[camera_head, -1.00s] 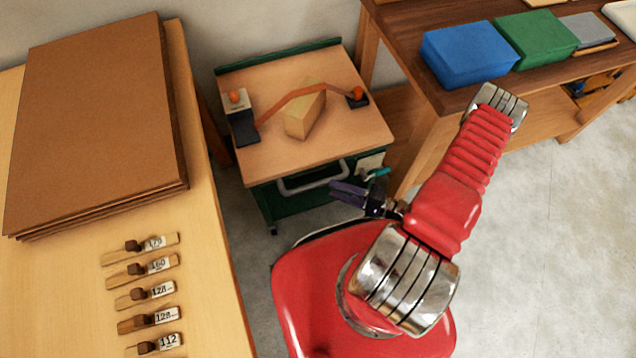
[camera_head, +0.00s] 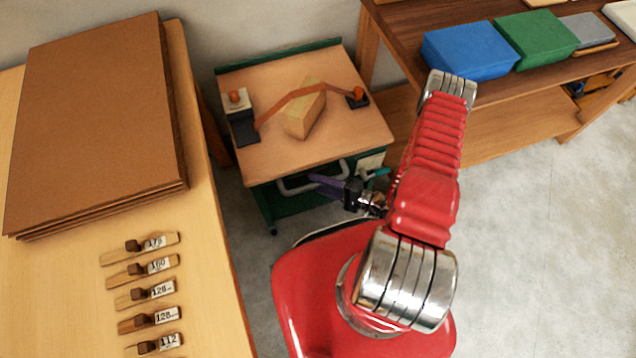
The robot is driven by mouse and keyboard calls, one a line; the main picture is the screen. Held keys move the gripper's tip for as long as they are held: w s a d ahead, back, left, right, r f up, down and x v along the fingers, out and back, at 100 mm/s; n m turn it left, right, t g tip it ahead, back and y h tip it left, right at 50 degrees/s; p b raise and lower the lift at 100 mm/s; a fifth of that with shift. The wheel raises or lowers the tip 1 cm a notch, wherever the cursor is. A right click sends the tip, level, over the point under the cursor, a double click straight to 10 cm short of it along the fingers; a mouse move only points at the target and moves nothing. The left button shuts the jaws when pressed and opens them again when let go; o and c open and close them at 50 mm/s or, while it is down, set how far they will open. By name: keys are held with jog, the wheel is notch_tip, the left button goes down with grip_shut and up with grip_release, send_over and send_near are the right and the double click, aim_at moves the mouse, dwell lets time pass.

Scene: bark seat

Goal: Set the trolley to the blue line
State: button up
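The trolley (camera_head: 345,148) has a wooden top, a green back rail and a green body with a grey handle (camera_head: 300,187) on its front. A pale wooden block (camera_head: 305,112) lies on top under an orange strap. A teal lever (camera_head: 378,173) shows at the trolley's front right by a pale plate. My gripper (camera_head: 312,182), with purple fingers, is in front of the trolley, overlapping the handle in the picture. Contact with the handle and the finger gap cannot be made out. No blue line shows in view.
A light wooden table (camera_head: 200,290) with stacked brown boards (camera_head: 95,120) and several numbered wooden pieces stands on the left. A dark-topped bench (camera_head: 400,35) with a blue block (camera_head: 468,52) and a green block (camera_head: 537,38) stands at the right. Grey floor (camera_head: 540,230) is clear at right.

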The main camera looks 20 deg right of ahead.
jog(key=shift+c, duration=0.4)
grip_shut()
jog(key=shift+f, duration=0.1)
